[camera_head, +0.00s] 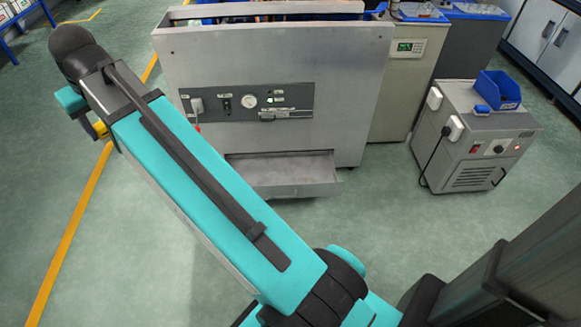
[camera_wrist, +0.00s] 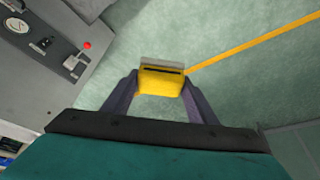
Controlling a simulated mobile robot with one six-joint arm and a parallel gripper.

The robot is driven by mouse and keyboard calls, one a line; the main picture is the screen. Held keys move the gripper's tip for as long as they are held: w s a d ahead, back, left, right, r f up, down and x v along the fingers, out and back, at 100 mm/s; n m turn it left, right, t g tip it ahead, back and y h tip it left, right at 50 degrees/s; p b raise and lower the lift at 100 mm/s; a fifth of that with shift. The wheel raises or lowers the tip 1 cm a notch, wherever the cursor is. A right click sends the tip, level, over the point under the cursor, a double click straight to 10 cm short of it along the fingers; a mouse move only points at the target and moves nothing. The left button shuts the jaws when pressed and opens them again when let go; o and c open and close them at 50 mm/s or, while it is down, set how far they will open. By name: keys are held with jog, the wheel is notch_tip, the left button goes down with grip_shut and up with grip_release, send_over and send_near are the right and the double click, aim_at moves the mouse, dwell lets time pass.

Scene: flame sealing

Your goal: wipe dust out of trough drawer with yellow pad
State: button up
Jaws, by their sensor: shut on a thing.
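The yellow pad (camera_wrist: 161,84) is between the two fingers of my gripper (camera_wrist: 161,90) in the wrist view, with a grey strip along its far edge. My gripper is shut on it, over open floor beside the machine. In the head view a bit of the yellow pad (camera_head: 101,129) shows past my arm at the left; my fingers are hidden there. The trough drawer (camera_head: 283,172) is pulled open at the foot of the grey machine, well to the right of the pad. Its inside looks grey; dust in it is too small to tell.
The grey machine (camera_head: 350,100) has a dark control panel (camera_head: 225,102) with a gauge above the drawer. A grey unit (camera_head: 478,135) with a blue bin (camera_head: 499,88) stands at the right. The green floor in front of the drawer is clear.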

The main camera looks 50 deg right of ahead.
jog(key=w+d+f+b, duration=0.3)
jog(key=d+f+b, duration=0.2)
jog(key=d+f, duration=1.15)
jog(key=w+d+f+b, duration=0.3)
jog(key=d+f+b, duration=0.2)
jog(key=d+f, duration=1.1)
jog(key=s+d+f+b, duration=0.2)
jog(key=s+d+f, duration=0.3)
jog(key=d+f, duration=0.4)
jog(key=s+d+f+b, duration=0.3)
jog(key=s+d+f, duration=0.2)
jog(key=d+f, duration=0.4)
jog(key=s+d+f+m+b, duration=0.1)
jog(key=s+d+f+b, duration=0.1)
jog(key=s+d+f, duration=0.4)
jog(key=d+f, duration=0.4)
jog(key=f, duration=0.3)
